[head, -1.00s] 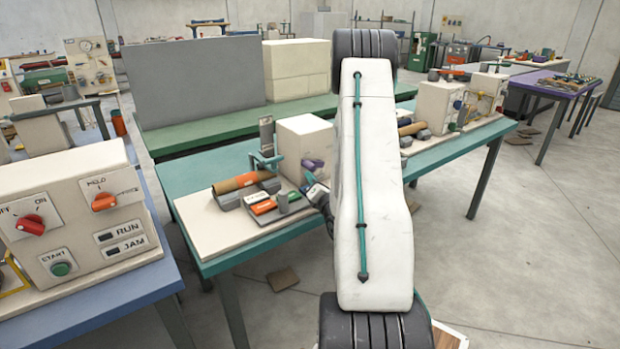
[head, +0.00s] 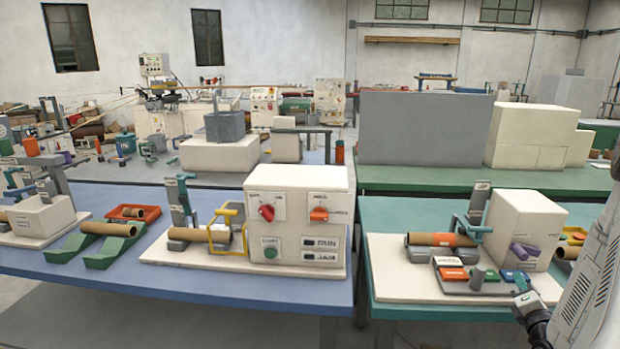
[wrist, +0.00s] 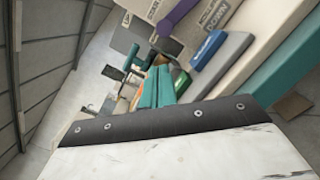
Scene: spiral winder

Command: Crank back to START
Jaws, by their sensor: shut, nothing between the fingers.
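A purple crank handle (head: 525,251) sits on the front of a cream box (head: 522,215) on the teal table. It also shows in the wrist view as a purple bar (wrist: 180,14), beside a partly cut-off label that seems to read START. The crank's exact angle is hard to tell. My gripper (head: 523,298) is at the lower right in the head view, by the front edge of the cream baseboard, below the crank and apart from it. In the wrist view its teal fingers (wrist: 158,88) are together and empty.
A brown tube with an orange band (head: 440,239) lies left. A control box with red and orange knobs (head: 295,225) stands on the blue table.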

